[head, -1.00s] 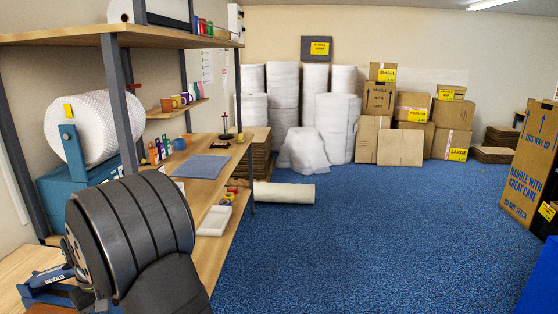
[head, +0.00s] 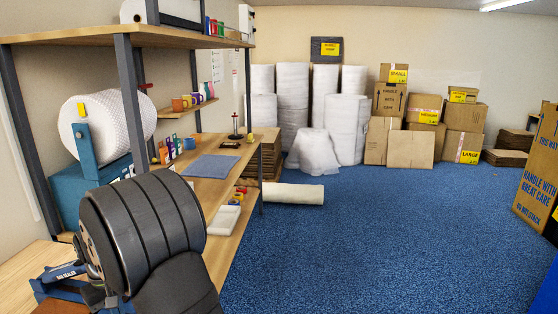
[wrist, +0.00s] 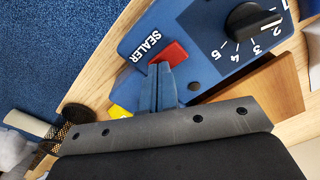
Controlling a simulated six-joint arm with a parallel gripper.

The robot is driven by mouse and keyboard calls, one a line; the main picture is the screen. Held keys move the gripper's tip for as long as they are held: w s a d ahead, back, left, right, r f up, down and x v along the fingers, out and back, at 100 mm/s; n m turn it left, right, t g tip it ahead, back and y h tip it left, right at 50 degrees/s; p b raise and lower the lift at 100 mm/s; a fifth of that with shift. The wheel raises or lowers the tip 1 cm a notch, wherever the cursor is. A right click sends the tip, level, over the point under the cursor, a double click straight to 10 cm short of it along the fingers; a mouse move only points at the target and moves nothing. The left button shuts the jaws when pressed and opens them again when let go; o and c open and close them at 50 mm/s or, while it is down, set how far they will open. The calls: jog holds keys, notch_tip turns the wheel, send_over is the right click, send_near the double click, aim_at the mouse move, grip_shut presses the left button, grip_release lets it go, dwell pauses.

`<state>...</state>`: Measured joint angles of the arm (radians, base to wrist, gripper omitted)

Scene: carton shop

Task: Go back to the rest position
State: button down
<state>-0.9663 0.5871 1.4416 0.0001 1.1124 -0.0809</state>
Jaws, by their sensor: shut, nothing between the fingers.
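My gripper (wrist: 160,72) shows in the wrist view with its two blue-grey fingers together and nothing between them. Its fingertips appear over the blue sealer (wrist: 200,28), close to a red button (wrist: 174,54); I cannot tell whether they touch it. The sealer has a black dial with numbers. In the head view the sealer (head: 60,272) is at the lower left on the wooden bench, partly hidden by my dark arm. The gripper itself is hidden there behind the arm.
A wooden bench (head: 212,164) with a blue-grey mat and a shelf above runs along the left. A bubble-wrap roll (head: 108,128) stands behind my arm. Wrap rolls and cartons (head: 410,149) stand at the back. The blue floor (head: 370,240) is open in the middle.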

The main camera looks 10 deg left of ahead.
notch_tip(320, 180, up, 9)
jog(key=s+a+r+n+y, duration=0.2)
jog(key=s+a+r, duration=0.2)
jog(key=s, duration=0.5)
jog(key=s+a+r+n+y, duration=0.2)
jog(key=s+a+r, duration=0.3)
jog(key=s, duration=0.5)
notch_tip(320, 180, up, 3)
jog(key=shift+s+a+f+n, duration=0.15)
jog(key=shift+s+f+n, duration=0.1)
jog(key=shift+n, duration=0.45)
